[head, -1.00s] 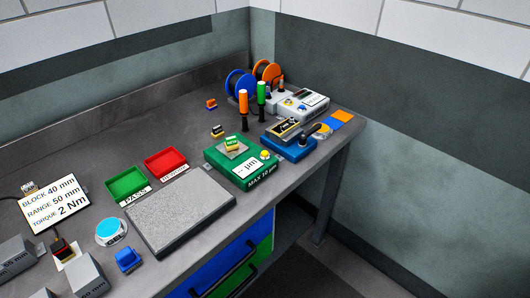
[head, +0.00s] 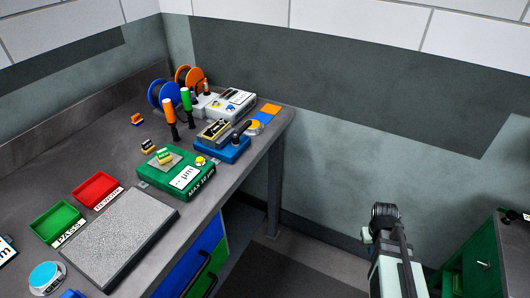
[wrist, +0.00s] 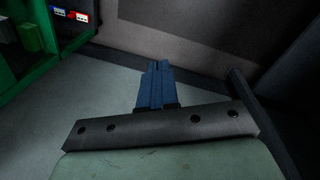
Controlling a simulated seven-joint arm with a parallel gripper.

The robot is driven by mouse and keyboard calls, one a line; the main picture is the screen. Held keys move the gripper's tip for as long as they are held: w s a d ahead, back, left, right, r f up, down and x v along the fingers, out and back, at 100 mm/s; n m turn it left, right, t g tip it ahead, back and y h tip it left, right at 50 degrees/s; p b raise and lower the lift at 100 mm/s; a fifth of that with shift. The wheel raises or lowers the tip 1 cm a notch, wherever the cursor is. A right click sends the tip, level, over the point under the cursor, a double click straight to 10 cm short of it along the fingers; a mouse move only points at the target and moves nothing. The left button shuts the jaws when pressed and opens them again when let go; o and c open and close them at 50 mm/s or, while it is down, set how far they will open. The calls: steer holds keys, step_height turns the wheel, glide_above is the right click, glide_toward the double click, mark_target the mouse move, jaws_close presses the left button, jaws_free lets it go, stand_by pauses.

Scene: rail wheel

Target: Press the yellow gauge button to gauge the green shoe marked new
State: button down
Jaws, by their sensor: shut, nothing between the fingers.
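The green gauge box (head: 175,178) stands on the bench in the head view, with a white display and "MAX 10" on its front. Its round yellow button (head: 200,161) is at the right of its top. A small green shoe with a yellow label (head: 165,155) rests on the grey plate on the gauge; its label is too small to read. My gripper (wrist: 157,68) shows in the wrist view, its dark blue fingers together and empty above the floor. It is far from the gauge. My arm (head: 390,240) shows at the lower right of the head view, well apart from the bench.
Left of the gauge are a red tray (head: 96,189), a green tray (head: 57,221) and a grey slab (head: 118,235). Behind it stand a blue fixture (head: 222,149), orange and green handled tools, and spools. A green cabinet (head: 480,262) is at the far right. Open floor lies between.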

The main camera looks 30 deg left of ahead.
steer(key=w+a+r+n+t, duration=0.1)
steer(key=w+a+r+n, duration=0.15)
steer(key=a+r, duration=0.35)
steer(key=w+a+r+n+t, duration=0.15)
steer(key=a+r+n, duration=0.25)
steer(key=a, duration=0.4)
step_height(320, 180, up, 34)
steer(key=n+t+y, duration=0.2)
steer(key=n+t, duration=0.4)
steer(key=n, duration=1.1)
glide_above(199, 161)
steer(key=shift+m, duration=0.25)
steer(key=shift+f, duration=0.1)
steer(key=shift+f, duration=4.3)
